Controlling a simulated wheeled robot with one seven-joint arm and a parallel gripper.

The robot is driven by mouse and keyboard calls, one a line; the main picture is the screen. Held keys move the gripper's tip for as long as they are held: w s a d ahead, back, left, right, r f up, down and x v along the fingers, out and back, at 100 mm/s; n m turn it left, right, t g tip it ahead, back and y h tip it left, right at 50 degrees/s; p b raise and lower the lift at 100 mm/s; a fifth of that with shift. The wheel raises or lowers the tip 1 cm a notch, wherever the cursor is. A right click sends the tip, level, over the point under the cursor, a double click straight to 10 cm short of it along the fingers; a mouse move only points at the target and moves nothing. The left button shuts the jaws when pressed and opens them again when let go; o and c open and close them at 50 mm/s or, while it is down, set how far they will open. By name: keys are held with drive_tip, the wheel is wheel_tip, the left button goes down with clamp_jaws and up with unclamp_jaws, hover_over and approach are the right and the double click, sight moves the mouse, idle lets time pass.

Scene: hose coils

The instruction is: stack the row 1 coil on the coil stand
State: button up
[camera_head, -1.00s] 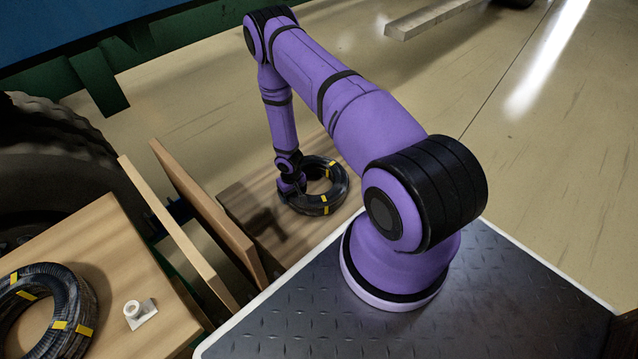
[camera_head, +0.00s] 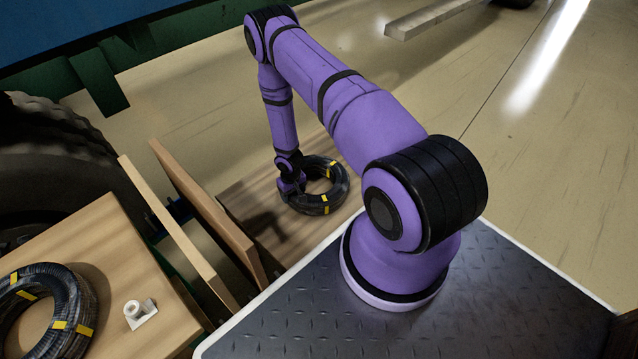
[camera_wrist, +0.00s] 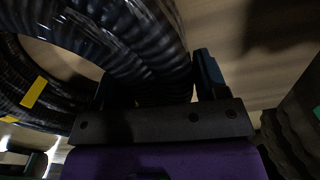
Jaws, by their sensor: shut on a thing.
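A black ribbed hose coil with yellow tape bands (camera_head: 338,196) is over a wooden surface (camera_head: 232,195) beyond my base. My gripper (camera_head: 291,186) is at the coil's left side and shut on its ring. In the wrist view the coil (camera_wrist: 150,45) fills the upper left and passes between the fingers of my gripper (camera_wrist: 155,85); one finger is largely hidden. I cannot tell whether the coil touches the wood. A second, similar coil (camera_head: 70,300) lies on a wooden top at the lower left. No label shows which is row 1, and I cannot make out the coil stand for certain.
A small white fitting (camera_head: 141,312) stands on the left wooden top (camera_head: 110,235). Two upright wooden boards (camera_head: 205,205) separate the two wooden surfaces. A large tyre (camera_head: 50,160) is at the left. The floor (camera_head: 540,190) to the right is open.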

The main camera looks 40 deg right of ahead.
drive_tip(key=shift+r, duration=0.75)
clamp_jaws()
drive_tip(key=shift+r, duration=2.85)
drive_tip(key=o, duration=1)
unclamp_jaws()
drive_tip(key=c, duration=1)
drive_tip(key=w+d+m, duration=0.1)
drive_tip(key=w+m, duration=0.1)
drive_tip(key=w+d+m, duration=0.1)
drive_tip(key=w+m, duration=0.1)
drive_tip(key=m, duration=0.1)
drive_tip(key=w+d+f+m, duration=0.1)
drive_tip(key=w+m, duration=0.1)
drive_tip(key=shift+w+m+h, duration=0.25)
drive_tip(key=shift+m+h, duration=0.05)
